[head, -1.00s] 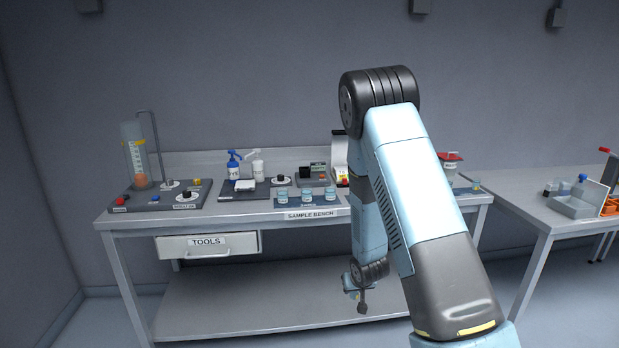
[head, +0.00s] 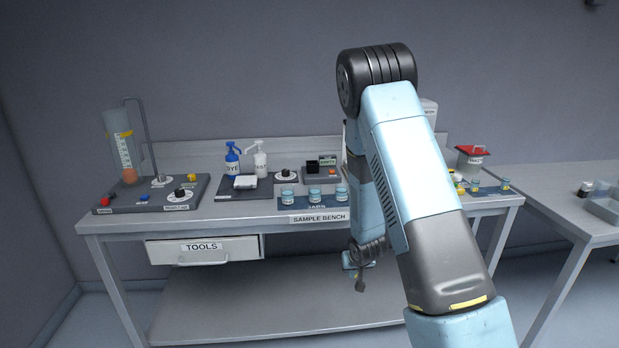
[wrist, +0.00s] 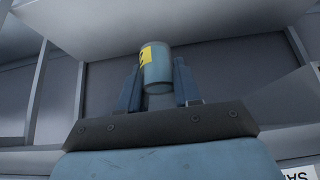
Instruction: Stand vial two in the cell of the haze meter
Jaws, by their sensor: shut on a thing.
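My gripper (wrist: 158,85) is shut on a pale blue-grey vial (wrist: 158,72) with a yellow label, held between the two fingers in the wrist view. The mark on the label is too small to read, so I cannot confirm it is vial two. In the head view my gripper (head: 358,276) hangs low in front of the bench, below the tabletop; the vial is hard to make out there. A grey instrument (head: 322,172) with a black block and small display, perhaps the haze meter, stands on the bench behind the jars. My arm partly hides the area to its right.
The sample bench (head: 240,212) carries several jars (head: 314,195), dye and other pump bottles (head: 232,160), and a cylinder station (head: 122,150) at left. Small yellow-marked vials (head: 475,186) stand right of my arm. The TOOLS drawer (head: 203,250) is under the top. A second table (head: 570,220) is at right.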

